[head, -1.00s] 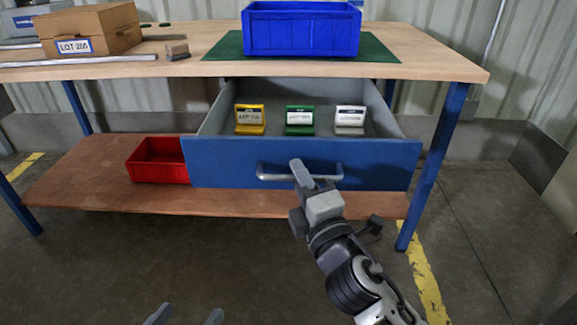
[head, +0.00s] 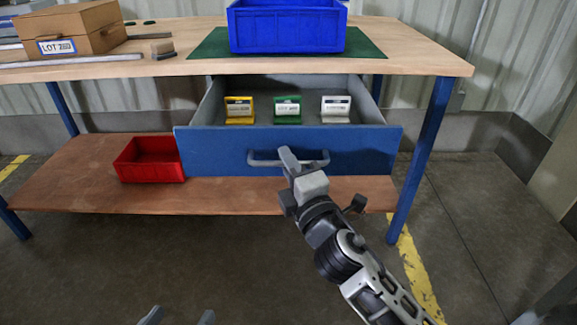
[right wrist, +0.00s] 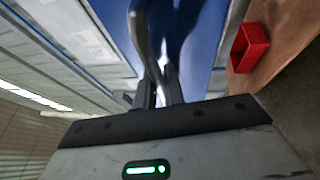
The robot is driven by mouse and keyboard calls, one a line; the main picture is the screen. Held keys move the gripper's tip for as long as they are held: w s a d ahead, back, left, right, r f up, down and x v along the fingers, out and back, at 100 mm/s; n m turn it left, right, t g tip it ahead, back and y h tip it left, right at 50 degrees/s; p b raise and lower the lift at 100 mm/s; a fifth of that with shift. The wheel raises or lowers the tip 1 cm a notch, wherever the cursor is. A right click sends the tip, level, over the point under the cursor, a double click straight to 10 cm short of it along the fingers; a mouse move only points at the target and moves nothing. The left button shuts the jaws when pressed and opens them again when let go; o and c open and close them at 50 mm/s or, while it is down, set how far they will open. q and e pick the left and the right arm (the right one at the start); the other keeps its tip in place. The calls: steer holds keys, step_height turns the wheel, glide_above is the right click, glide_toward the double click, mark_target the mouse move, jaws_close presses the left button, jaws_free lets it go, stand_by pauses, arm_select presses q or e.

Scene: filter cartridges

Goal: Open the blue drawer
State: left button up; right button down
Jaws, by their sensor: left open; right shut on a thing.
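The blue drawer (head: 225,152) under the workbench stands pulled out, its grey inside showing. A yellow block (head: 239,110), a green block (head: 287,110) and a white block (head: 335,109) with labels stand inside it. My right gripper (head: 288,160) is shut on the drawer's grey bar handle (head: 262,161), right of its middle. In the right wrist view the handle (right wrist: 143,40) runs down between the fingers of my right gripper (right wrist: 160,92). My left gripper (head: 178,317) is open and empty at the bottom edge of the head view, far from the drawer.
A blue bin (head: 285,28) stands on a green mat (head: 208,48) on the bench top. A cardboard box (head: 75,33) and a brush-like block (head: 161,49) are at the left. A red bin (head: 150,160) sits on the lower shelf. The floor in front is clear.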

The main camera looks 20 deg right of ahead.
steer(key=c, duration=1.8)
jaws_free()
arm_select(q)
steer(key=shift+f, duration=0.1)
steer(key=b, duration=0.1)
steer(key=d+r+n+t+h+b, duration=0.1)
steer(key=b, duration=0.1)
steer(key=shift+w+r, duration=0.2)
steer(key=shift+w, duration=0.05)
arm_select(e)
steer(key=v, duration=1.6)
